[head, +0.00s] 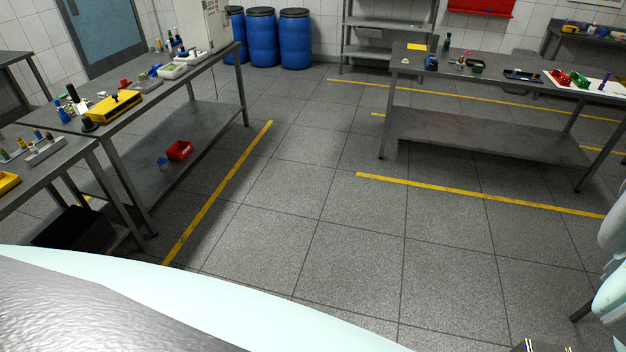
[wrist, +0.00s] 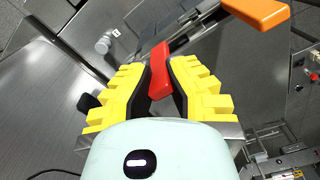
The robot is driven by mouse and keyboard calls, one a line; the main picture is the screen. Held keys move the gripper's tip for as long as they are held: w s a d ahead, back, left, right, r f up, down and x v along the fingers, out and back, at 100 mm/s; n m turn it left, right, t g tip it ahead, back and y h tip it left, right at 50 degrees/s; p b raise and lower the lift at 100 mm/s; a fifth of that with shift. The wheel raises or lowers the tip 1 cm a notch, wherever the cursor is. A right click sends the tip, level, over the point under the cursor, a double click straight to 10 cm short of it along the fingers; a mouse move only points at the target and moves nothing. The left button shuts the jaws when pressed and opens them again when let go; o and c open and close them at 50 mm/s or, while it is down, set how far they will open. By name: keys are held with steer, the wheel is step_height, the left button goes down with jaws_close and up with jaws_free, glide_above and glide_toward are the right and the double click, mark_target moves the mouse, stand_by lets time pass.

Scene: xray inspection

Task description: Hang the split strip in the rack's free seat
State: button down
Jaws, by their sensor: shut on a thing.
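My gripper (wrist: 161,80), with stepped yellow fingers and dark inner pads, shows in the wrist view. It is shut on a red, bar-like piece (wrist: 160,65) that sticks out beyond the fingertips. Its lower part is between the pads; I cannot tell from its shape alone whether it is the split strip. Metal surfaces and bars lie beyond the fingers. I cannot make out the rack or a free seat for sure in either view. The gripper's fingers do not show in the head view.
An orange bar (wrist: 257,12) is at the wrist view's upper right. A grey cylindrical knob (wrist: 103,45) is at upper left. In the head view, a cluttered bench (head: 205,66) stands left, another bench (head: 490,82) right, blue barrels (head: 295,40) behind. The floor between is clear.

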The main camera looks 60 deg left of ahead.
steer(key=shift+w+d+b, duration=0.1)
steer(key=shift+d+b, duration=0.3)
steer(key=shift+b, duration=0.85)
steer(key=shift+f+b, duration=0.8)
steer(key=shift+f, duration=0.15)
stand_by(0.4)
steer(key=c, duration=1.1)
jaws_free()
steer(key=shift+o, duration=0.2)
steer(key=shift+r, duration=0.1)
step_height(320, 180, up, 12)
steer(key=shift+a+f, duration=0.1)
steer(key=shift+a, duration=0.05)
